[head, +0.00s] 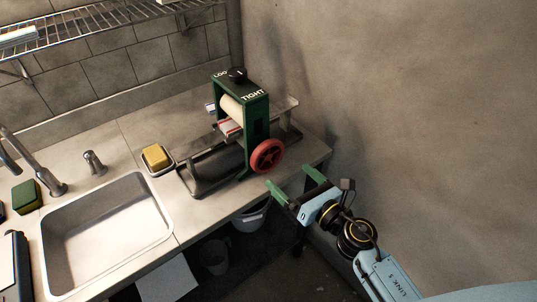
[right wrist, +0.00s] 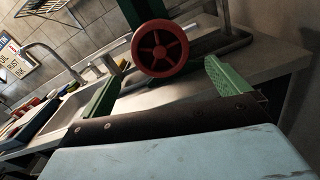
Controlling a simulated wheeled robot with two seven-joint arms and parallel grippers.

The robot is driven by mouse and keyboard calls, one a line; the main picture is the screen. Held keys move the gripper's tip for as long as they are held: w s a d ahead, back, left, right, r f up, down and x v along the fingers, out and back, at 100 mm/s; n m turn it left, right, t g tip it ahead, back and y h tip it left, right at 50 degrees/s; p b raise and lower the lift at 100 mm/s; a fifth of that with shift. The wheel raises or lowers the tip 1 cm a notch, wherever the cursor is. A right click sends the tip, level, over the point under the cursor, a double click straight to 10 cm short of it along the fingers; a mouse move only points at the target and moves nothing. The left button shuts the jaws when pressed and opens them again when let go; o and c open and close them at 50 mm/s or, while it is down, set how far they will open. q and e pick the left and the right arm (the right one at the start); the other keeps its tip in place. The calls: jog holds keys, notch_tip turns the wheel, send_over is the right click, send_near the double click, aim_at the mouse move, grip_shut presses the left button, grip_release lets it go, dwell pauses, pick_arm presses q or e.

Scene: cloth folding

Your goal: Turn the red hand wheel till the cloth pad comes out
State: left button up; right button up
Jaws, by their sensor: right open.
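The red hand wheel (head: 267,155) sits on the front right side of a green wringer frame (head: 258,118) on the counter. It also shows in the right wrist view (right wrist: 160,48), upright and beyond the fingers. A cloth pad (head: 229,128), pale with red stripes, lies at the rollers inside the frame; the frame hides part of it. My right gripper (head: 295,183) is open and empty, in front of the wheel and a little to its right, apart from it. Its green fingers also show in the right wrist view (right wrist: 160,88), one on either side below the wheel. My left gripper is not in view.
A black knob (head: 237,75) tops the frame. A dark tray (head: 205,172) lies under the wringer. A yellow sponge (head: 154,156) sits in a dish beside the sink (head: 105,235). A bucket (head: 250,219) stands below the counter. The wall closes off the right.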

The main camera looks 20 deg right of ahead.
aim_at(271, 158)
jog(key=x, duration=1)
jog(key=shift+f, duration=0.1)
jog(key=c, duration=0.6)
jog(key=shift+p, duration=0.3)
jog(key=shift+c, duration=0.2)
jog(key=shift+m, duration=0.3)
